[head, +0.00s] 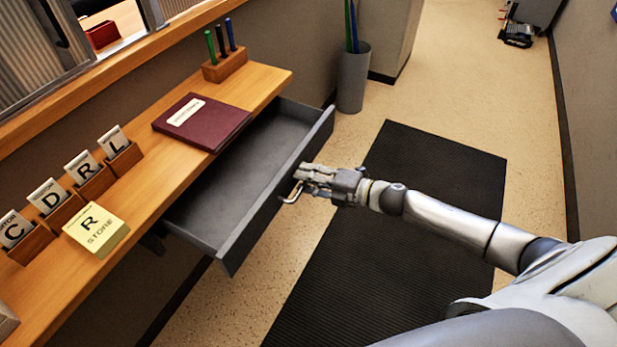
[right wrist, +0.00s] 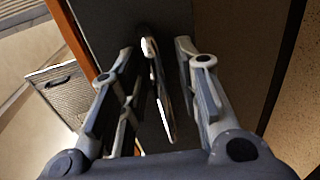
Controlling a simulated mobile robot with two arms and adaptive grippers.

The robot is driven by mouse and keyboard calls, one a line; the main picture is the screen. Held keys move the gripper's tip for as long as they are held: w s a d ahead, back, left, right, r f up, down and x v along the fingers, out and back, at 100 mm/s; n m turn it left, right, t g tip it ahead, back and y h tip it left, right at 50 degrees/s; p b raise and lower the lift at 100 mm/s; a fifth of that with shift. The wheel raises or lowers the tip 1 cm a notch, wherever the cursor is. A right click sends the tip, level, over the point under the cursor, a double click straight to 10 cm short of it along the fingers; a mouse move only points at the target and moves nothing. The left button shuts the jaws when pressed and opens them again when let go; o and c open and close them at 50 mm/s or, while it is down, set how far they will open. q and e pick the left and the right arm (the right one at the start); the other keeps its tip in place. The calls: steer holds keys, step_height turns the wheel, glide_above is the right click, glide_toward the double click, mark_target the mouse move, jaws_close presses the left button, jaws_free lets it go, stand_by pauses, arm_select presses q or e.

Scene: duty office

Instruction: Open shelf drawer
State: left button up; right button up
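The shelf drawer (head: 240,180) is a dark grey drawer under the wooden shelf. It is pulled well out and looks empty inside. Its metal handle (head: 291,193) is on the front panel. My right gripper (head: 305,180) is at the handle. In the right wrist view the handle (right wrist: 158,90) stands between the two fingers of my right gripper (right wrist: 158,95), with a visible gap on each side. The fingers are apart, so the gripper is open around the handle. My left gripper is not in the head view.
On the wooden shelf (head: 150,210) are a maroon book (head: 202,122), a pen holder (head: 225,66), several lettered card holders and a yellow store pad (head: 96,230). A grey bin (head: 353,80) stands beyond the drawer. A black mat (head: 430,150) covers the floor at the right.

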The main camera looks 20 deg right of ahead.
steer(key=v, duration=1.2)
stand_by(0.3)
steer(key=shift+f, duration=0.1)
stand_by(0.4)
steer(key=d+f+m+h, duration=0.5)
steer(key=d+f+m, duration=0.2)
steer(key=f, duration=0.6)
steer(key=s+d+f+m+g+h, duration=0.1)
steer(key=s+f+m+h, duration=0.1)
steer(key=s+f+m, duration=0.45)
steer(key=s+d+f+m+g+h, duration=0.1)
steer(key=s+d+f+h, duration=0.15)
steer(key=f, duration=0.75)
steer(key=s+a+f+m+g, duration=0.2)
steer(key=s+a+f+m, duration=0.1)
steer(key=s+f, duration=0.35)
steer(key=s+a+f+m+g, duration=0.2)
steer(key=s+a+f+g, duration=0.15)
steer(key=s+f, duration=0.35)
steer(key=s+a+f+m+g, duration=0.2)
steer(key=s+a, duration=0.3)
steer(key=s, duration=0.3)
steer(key=s+a+f+m+g, duration=0.1)
steer(key=s+a+f, duration=0.2)
steer(key=s+a, duration=0.3)
steer(key=shift+s+m+g, duration=0.35)
steer(key=shift+s, duration=0.55)
